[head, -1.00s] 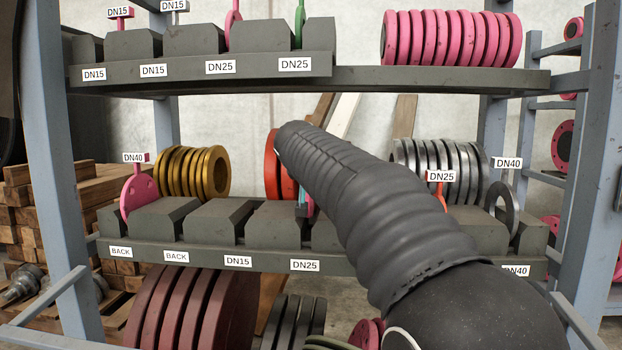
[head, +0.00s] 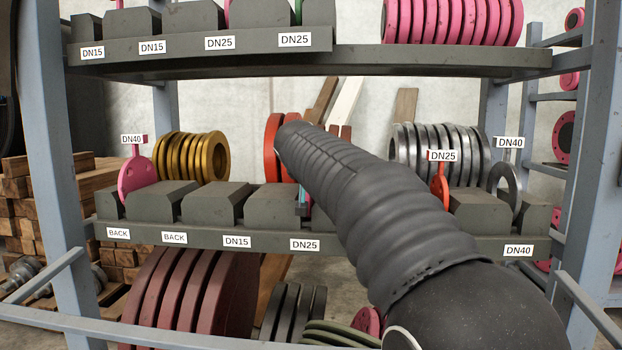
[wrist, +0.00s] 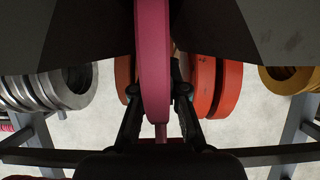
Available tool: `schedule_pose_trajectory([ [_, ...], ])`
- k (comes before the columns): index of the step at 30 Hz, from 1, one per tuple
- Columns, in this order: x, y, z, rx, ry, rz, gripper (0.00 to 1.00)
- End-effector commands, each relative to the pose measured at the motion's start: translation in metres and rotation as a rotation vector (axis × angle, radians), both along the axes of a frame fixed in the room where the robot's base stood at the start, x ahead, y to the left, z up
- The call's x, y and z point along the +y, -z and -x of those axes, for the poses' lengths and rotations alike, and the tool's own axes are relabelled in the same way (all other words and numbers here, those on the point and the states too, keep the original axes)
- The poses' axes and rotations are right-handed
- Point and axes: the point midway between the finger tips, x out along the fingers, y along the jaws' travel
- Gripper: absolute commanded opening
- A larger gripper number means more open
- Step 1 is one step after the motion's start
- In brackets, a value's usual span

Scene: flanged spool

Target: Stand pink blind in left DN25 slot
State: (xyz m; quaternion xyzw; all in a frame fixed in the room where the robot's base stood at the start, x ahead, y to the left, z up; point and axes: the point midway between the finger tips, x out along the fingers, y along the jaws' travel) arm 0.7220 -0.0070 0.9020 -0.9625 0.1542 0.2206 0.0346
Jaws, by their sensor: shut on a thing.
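The pink blind (wrist: 152,60) stands edge-on in the middle of the wrist view, its narrow tail pointing toward my gripper. My gripper (wrist: 157,95) is shut on it, one dark finger on each side. Dark grey blocks (wrist: 60,35) flank the blind left and right; whether it touches them or the slot floor I cannot tell. In the head view my arm hides the gripper and most of the blind. A thin pink sliver (head: 309,211) shows in the gap above the left DN25 label (head: 304,244) of the lower rack.
Orange discs (head: 272,148) stand behind the gap. Gold rings (head: 190,158) are to the left, silver rings (head: 440,150) to the right. An orange tagged piece (head: 440,188) and a grey ring (head: 503,185) stand right of my arm. The upper shelf (head: 440,60) is overhead.

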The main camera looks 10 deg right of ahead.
Motion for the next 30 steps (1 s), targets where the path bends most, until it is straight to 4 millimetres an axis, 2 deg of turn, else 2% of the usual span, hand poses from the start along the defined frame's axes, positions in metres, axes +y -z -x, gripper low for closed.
schedule_pose_trajectory([
  [7,0.000,-0.003,0.001,-0.005,0.000,0.000,0.00],
  [8,0.000,-0.003,0.001,-0.005,0.000,0.000,0.17],
  [11,0.000,-0.003,0.000,-0.004,0.000,0.000,0.41],
  [23,0.002,-0.001,0.005,0.002,0.000,-0.001,0.41],
  [26,0.005,-0.007,0.015,0.001,-0.001,-0.001,0.41],
  [30,0.013,-0.020,0.038,-0.002,-0.002,0.000,0.41],
])
